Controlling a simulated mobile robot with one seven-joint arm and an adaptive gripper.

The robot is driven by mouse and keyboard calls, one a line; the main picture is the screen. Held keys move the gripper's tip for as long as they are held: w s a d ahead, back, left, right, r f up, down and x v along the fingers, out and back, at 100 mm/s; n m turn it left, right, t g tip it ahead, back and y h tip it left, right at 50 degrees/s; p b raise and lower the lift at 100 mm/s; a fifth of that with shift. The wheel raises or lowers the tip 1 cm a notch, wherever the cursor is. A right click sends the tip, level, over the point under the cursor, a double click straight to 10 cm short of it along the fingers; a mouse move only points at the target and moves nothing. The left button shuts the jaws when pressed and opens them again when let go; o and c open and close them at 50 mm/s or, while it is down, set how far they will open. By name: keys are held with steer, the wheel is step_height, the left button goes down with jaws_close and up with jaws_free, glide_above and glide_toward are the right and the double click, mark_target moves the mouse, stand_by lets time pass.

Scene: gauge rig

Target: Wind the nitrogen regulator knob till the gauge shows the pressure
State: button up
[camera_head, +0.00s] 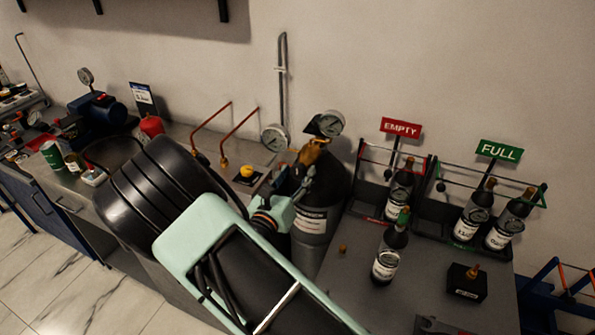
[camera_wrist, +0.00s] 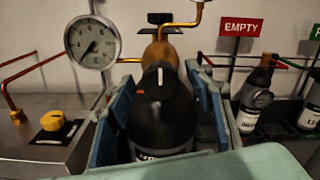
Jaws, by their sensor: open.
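A dark gas cylinder (camera_head: 311,222) with a white label stands behind my arm, with a brass regulator (camera_head: 313,152) on top. In the wrist view the brass regulator body (camera_wrist: 160,52) carries a black knob (camera_wrist: 152,88) with a white mark. A round white gauge (camera_wrist: 93,42) is at its left; its needle appears to point down and left, but the figures are too small to read. In the head view, two gauges show, one upper right (camera_head: 331,123) and one left (camera_head: 275,138). My gripper (camera_wrist: 163,84) is open, its blue-grey fingers apart on either side of the knob.
A yellow knob (camera_wrist: 53,120) sits on a small plate to the left, near red pipes (camera_wrist: 32,62). Bottles stand in racks under the EMPTY (camera_head: 400,128) and FULL (camera_head: 499,150) signs. A single bottle (camera_head: 390,252) and a black box (camera_head: 467,282) stand on the bench right of the cylinder.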

steer(key=shift+w+d, duration=0.15)
steer(key=shift+w, duration=0.2)
steer(key=c, duration=1.2)
steer(key=shift+o, duration=0.2)
